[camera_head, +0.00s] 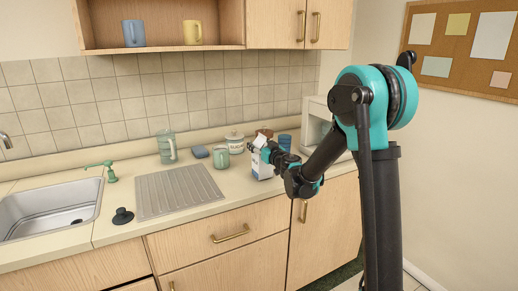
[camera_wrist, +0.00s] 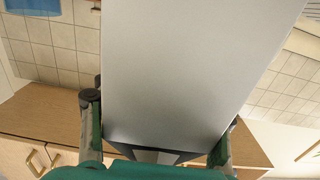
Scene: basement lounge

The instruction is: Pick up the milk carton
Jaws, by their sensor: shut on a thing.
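The milk carton (camera_head: 262,169) is white with blue marking and a brownish top. It stands upright at the right part of the counter in the head view, partly hidden by my gripper (camera_head: 266,152). In the wrist view the carton (camera_wrist: 190,70) is a large pale grey face filling the middle. My gripper (camera_wrist: 160,130) has one finger on each side of it and is shut on it. I cannot tell whether the carton's base touches the counter.
A green mug (camera_head: 219,158), a white lidded jar (camera_head: 235,142) and a blue cup (camera_head: 285,142) stand close by. A white microwave-like box (camera_head: 316,124) is to the right. A ribbed drainboard (camera_head: 180,190) and sink (camera_head: 50,208) lie left. Wooden cupboards (camera_head: 280,20) hang above.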

